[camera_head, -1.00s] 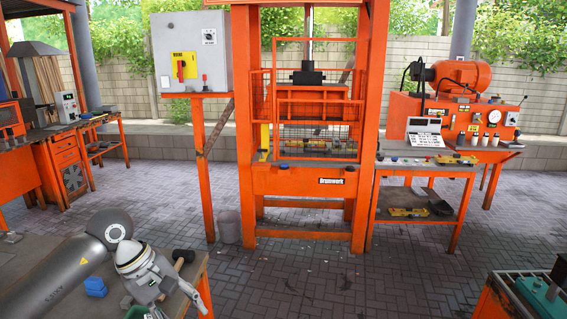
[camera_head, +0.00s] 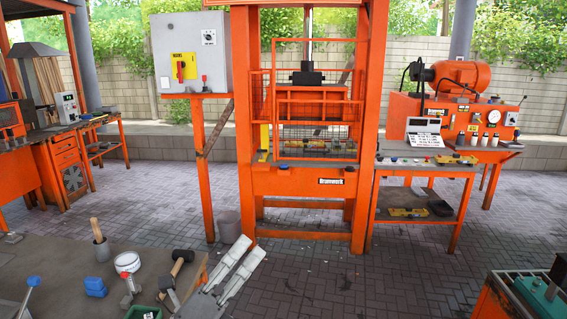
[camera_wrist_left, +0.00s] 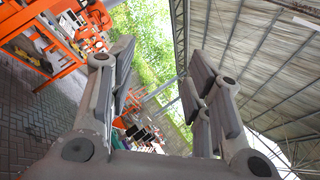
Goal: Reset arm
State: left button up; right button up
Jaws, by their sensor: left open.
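My left gripper (camera_head: 250,247) shows in the head view just past the right edge of the near workbench. Its two pale grey fingers stand apart and point up and to the right, with nothing between them. In the left wrist view my left gripper (camera_wrist_left: 160,75) is also open and empty, with dark pads and the yard, greenery and roof behind. The left arm behind it is mostly out of the head view. My right gripper is not in view.
The near workbench (camera_head: 50,262) holds a mallet (camera_head: 180,262), a white tub (camera_head: 127,262), a blue block (camera_head: 95,287) and a green container (camera_head: 143,312). An orange press (camera_head: 300,180) stands ahead. The paved floor between is mostly clear.

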pick_arm(q)
jog(key=s+a+f+n+g+y, duration=0.2)
jog(key=a+f+n+y, duration=0.55)
jog(key=f+n, duration=0.35)
jog(key=s+a+f+n+g+y, duration=0.25)
jog(key=a+f+n+y, duration=0.35)
jog(key=f+n+y, duration=0.45)
jog(key=s+f+n+g+h, duration=0.2)
jog(key=s+f+n+g, duration=0.4)
jog(key=s, duration=0.5)
jog(key=s+f+n+g+h, duration=0.2)
jog(key=s+f+n+g, duration=0.2)
jog(key=s+f, duration=0.55)
jog(key=s+f+g, duration=0.1)
jog(key=s+f, duration=0.2)
jog(key=f, duration=2.1)
jog(key=s+a+f+g, duration=0.1)
jog(key=s+a+f, duration=0.2)
jog(key=s+f, duration=1.2)
jog(key=shift+s+f+m+y, duration=0.35)
jog(key=shift+s+m, duration=0.1)
jog(key=shift+s, duration=0.45)
